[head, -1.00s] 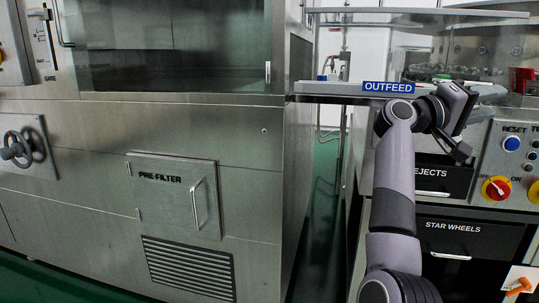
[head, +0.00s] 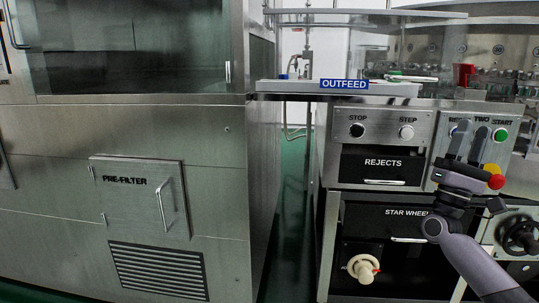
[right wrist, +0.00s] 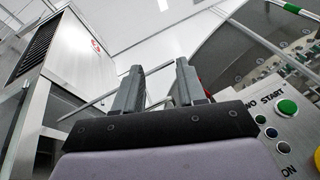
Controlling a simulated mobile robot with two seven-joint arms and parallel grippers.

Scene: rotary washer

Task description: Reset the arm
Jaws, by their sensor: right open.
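My right gripper (head: 468,146) is in front of the control panel at the right of the head view, with its fingers pointing up. It is open and empty, with a gap between the two fingers in the right wrist view (right wrist: 157,88). My right arm (head: 475,262) comes in from the lower right and is bent at the elbow. The gripper covers part of the panel by the RESET and TWO labels. The green START button (head: 500,135) shows just right of the fingers. My left gripper is not in view.
The OUTFEED shelf (head: 345,84) juts out at the back centre. A STOP and STEP panel (head: 383,132) sits above the REJECTS drawer (head: 385,165). A yellow and red knob (head: 495,176) is close beside my gripper. A steel cabinet (head: 60,140) fills the left. A floor gap lies between the machines.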

